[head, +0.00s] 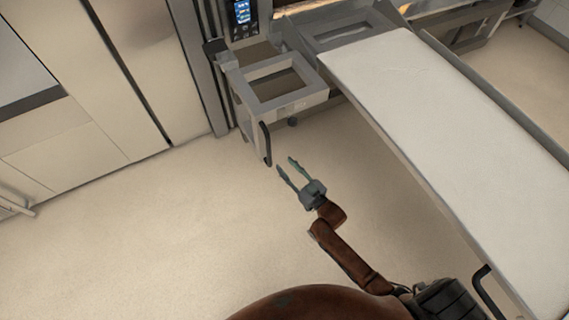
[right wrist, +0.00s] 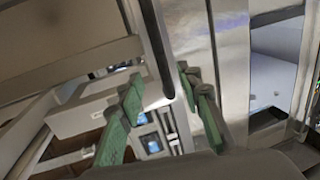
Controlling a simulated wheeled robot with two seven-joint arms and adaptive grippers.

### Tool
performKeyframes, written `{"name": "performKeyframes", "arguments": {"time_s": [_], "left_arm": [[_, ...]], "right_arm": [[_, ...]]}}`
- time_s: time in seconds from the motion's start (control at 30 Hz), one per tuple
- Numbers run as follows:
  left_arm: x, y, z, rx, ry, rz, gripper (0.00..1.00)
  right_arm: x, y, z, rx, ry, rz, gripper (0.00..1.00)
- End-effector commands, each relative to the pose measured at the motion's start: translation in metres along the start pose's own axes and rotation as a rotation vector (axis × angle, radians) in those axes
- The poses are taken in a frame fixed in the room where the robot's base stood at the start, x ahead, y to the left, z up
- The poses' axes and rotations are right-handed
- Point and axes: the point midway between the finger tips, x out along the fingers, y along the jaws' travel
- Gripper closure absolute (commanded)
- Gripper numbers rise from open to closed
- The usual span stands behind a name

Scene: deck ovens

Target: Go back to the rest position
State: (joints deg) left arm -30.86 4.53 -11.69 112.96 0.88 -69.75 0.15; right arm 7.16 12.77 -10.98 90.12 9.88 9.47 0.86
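My right gripper (head: 286,164) shows in the middle of the head view, at the end of my brown arm. Its two fingers are spread apart with nothing between them, so it is open. In the right wrist view its green finger pads (right wrist: 160,78) stand wide apart. A dark upright handle (head: 265,144) on the grey frame cart lies just beyond the fingertips and looks apart from them. In the right wrist view a dark bar (right wrist: 157,45) shows beyond the gap between the fingers. My left gripper is in neither view.
A grey cart with a square open frame (head: 238,90) stands by the oven control panel (head: 242,12). A long white-topped loader (head: 450,110) runs down the right, with a dark handle (head: 488,290) near its lower end. The floor (head: 150,240) at left is clear.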

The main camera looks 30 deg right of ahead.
Motion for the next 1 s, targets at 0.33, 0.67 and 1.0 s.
{"name": "performKeyframes", "arguments": {"time_s": [0.33,0.67,1.0], "left_arm": [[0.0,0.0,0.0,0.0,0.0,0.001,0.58],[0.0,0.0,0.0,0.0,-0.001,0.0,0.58],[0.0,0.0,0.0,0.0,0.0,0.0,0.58]], "right_arm": [[0.001,0.0,0.0,0.0,0.0,-0.001,0.67],[-0.041,-0.007,0.059,0.014,-0.195,0.015,0.67],[-0.232,-0.034,0.206,0.064,-0.838,0.065,0.67]]}}
